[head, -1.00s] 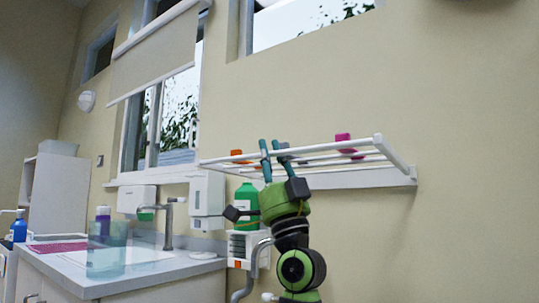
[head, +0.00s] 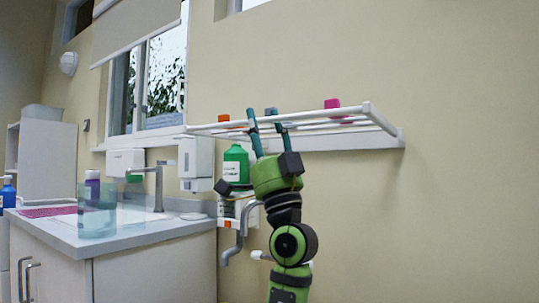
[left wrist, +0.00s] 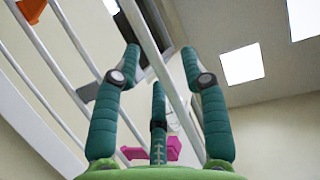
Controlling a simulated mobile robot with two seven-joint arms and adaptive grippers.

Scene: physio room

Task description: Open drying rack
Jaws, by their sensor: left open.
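The white wall-mounted drying rack (head: 383,118) stands out from the wall, close to level, with several parallel bars. My left gripper (head: 264,119) comes up from below, its teal fingers reaching between the bars and tips rising above the front bar. In the left wrist view the gripper (left wrist: 160,72) has its fingers spread and open, with a white rack bar (left wrist: 143,38) running between them. I cannot tell whether any finger touches a bar. My right gripper is not in view.
Pink (head: 332,103) and orange (head: 224,118) pieces show at the rack. A green bottle (head: 236,165) and a white dispenser (head: 196,160) are below it, left of my arm. The sink counter (head: 140,233) is at left. The wall right of the rack is bare.

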